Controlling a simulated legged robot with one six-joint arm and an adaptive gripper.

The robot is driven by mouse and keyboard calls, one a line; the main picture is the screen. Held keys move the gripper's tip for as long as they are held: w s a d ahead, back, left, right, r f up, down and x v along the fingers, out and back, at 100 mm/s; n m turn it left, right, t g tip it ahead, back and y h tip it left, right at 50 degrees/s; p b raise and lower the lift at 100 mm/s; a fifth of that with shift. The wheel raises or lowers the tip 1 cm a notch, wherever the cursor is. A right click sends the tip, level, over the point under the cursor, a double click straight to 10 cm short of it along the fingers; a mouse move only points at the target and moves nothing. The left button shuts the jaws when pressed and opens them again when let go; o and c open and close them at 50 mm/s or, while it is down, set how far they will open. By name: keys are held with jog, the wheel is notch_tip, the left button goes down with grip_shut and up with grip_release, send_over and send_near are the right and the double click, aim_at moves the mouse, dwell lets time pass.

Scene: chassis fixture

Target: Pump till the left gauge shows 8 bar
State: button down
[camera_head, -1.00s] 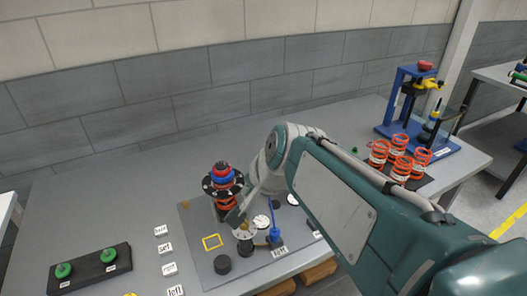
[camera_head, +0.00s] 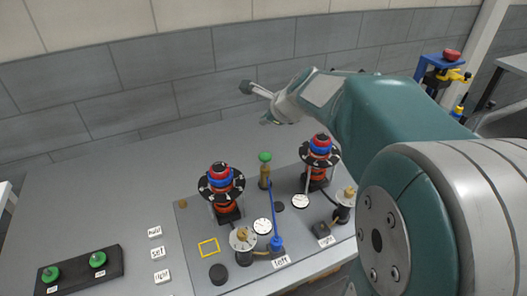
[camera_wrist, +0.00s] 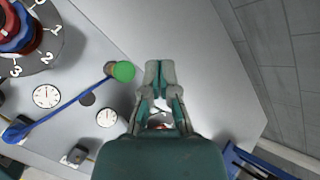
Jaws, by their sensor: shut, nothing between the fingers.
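The pump's blue lever (camera_head: 271,212) rises from a blue pivot by the "left" label (camera_head: 282,262); it crosses the wrist view (camera_wrist: 70,102). At its far end is a green-topped brass-coloured post (camera_head: 264,170); its green top shows in the wrist view (camera_wrist: 124,71). The left gauge (camera_head: 262,226) is a white dial left of the lever, also in the wrist view (camera_wrist: 46,96); I cannot read its value. The right gauge (camera_head: 300,201) lies right of the lever. My gripper (camera_head: 246,87) is raised behind the pump, empty; its fingers are together in the wrist view (camera_wrist: 159,66).
Two black-disc stacks with red and blue tops, left (camera_head: 221,187) and right (camera_head: 319,157), flank the lever. Brass-topped knobs stand at left (camera_head: 242,240) and right (camera_head: 345,200). Two green buttons sit on a black box (camera_head: 76,273). The table behind the plate is clear.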

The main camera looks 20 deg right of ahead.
aim_at(267, 156)
jog(key=f, duration=0.2)
jog(key=d+f, duration=0.1)
jog(key=f, duration=0.3)
jog(key=a+f, duration=0.1)
jog(key=f, duration=0.1)
jog(key=shift+f, duration=0.2)
jog(key=shift+d+f, duration=0.25)
jog(key=shift+d, duration=0.05)
jog(key=shift+a, duration=0.2)
jog(key=shift+d, duration=0.1)
dwell(0.5)
dwell(0.3)
